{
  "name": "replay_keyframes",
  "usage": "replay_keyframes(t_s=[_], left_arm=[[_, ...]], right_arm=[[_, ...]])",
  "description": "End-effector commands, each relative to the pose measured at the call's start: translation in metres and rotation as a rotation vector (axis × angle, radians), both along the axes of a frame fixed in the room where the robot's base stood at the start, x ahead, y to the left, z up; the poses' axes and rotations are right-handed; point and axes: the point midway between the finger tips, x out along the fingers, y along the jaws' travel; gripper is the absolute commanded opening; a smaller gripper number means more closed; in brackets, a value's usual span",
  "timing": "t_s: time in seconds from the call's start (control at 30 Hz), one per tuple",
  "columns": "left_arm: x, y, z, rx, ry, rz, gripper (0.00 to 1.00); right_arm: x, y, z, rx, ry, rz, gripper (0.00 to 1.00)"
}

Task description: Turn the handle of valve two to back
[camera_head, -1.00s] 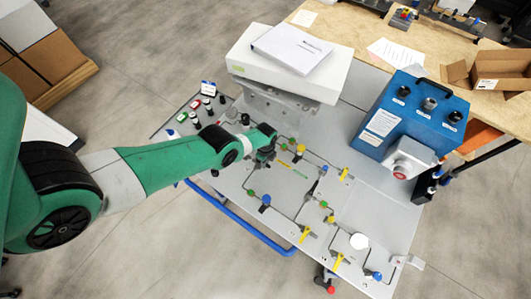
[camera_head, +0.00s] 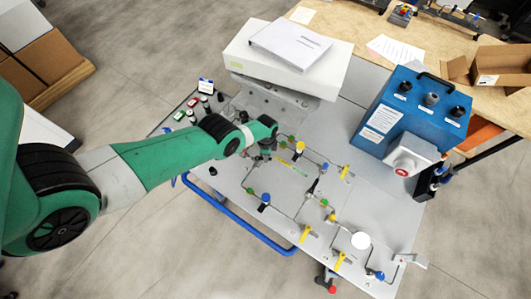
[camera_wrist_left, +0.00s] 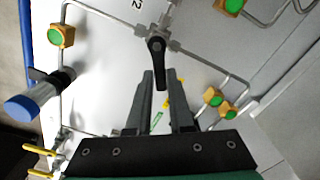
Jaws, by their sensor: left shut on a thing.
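The black lever handle of valve two (camera_wrist_left: 158,62) shows in the left wrist view, on a metal fitting near a partly cut "2" printed on the panel. It points down the picture, with its end between my fingers. My left gripper (camera_wrist_left: 160,85) is shut on this handle; its fingers sit on either side of it. In the head view my left gripper (camera_head: 265,153) is low over the upper left part of the grey panel (camera_head: 225,178), and the handle there is hidden under it. My right gripper is not in view.
Near the valve are green-topped fittings (camera_wrist_left: 61,36) and a blue-capped cylinder (camera_wrist_left: 32,102). Yellow-handled valves (camera_head: 306,233) and thin pipes cover the panel's front. A blue box (camera_head: 412,118) stands right; a white box (camera_head: 285,65) stands behind.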

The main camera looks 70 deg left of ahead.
Motion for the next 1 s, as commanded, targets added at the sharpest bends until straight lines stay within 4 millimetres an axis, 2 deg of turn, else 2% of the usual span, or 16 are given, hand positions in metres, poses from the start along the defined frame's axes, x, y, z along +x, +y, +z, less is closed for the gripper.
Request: replay_keyframes(t_s=[0.4, 1.0], left_arm=[[0.003, 0.015, -0.002, 0.0, -0.001, 0.396, 0.0], [-0.001, 0.033, 0.0, 0.0, -0.001, 0.913, 0.0]], right_arm=[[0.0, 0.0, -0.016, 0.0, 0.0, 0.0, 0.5], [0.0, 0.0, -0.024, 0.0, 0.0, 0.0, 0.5]])
